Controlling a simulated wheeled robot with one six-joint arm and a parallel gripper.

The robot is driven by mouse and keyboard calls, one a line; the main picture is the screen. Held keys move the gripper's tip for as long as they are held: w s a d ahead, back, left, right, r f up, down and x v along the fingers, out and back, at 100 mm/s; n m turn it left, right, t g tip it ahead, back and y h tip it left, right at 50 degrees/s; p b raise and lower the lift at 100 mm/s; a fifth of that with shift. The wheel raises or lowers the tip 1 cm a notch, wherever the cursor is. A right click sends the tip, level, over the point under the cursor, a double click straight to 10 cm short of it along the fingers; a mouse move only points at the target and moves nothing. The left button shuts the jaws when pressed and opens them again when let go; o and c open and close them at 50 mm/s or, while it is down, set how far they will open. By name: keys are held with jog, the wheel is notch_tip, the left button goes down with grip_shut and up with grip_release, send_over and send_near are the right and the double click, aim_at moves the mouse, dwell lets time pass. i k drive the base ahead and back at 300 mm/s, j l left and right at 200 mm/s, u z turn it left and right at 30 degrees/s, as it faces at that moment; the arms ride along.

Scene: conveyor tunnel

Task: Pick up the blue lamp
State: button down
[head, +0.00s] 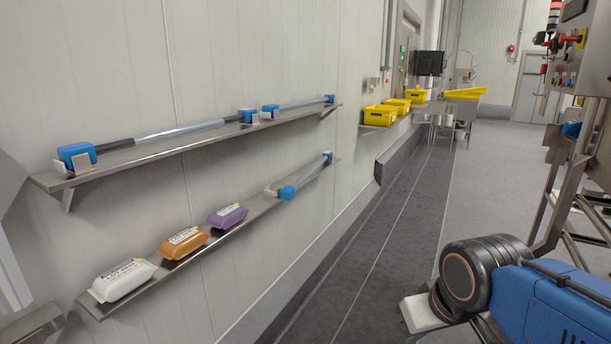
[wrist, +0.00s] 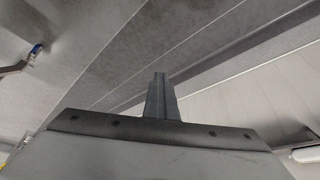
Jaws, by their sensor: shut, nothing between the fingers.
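Tube-shaped lamps with blue end caps lie on two wall shelves in the head view. A long one (head: 180,132) lies on the upper shelf, a second (head: 300,103) further along it, and a third (head: 308,176) at the far end of the lower shelf. All have blue ends, so I cannot tell which is the blue lamp. In the wrist view my gripper (wrist: 159,78) is shut and empty, with floor and wall behind it. No lamp is clearly seen near it. The fingers do not show in the head view; my arm is at lower right.
White (head: 122,280), orange (head: 183,243) and purple (head: 228,215) packs sit on the lower shelf (head: 180,266). The upper shelf (head: 215,133) is above it. Yellow bins (head: 380,115) stand further back. A metal frame with a control panel (head: 578,60) stands at right. The middle floor is clear.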

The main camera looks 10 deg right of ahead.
aim_at(288, 192)
jog(key=i+l+z, duration=0.2)
jog(key=i+l, duration=0.2)
jog(key=i, duration=0.5)
jog(key=i+l+z, duration=0.2)
jog(key=i, duration=0.7)
jog(key=i+l+z, duration=0.2)
jog(key=i, duration=0.75)
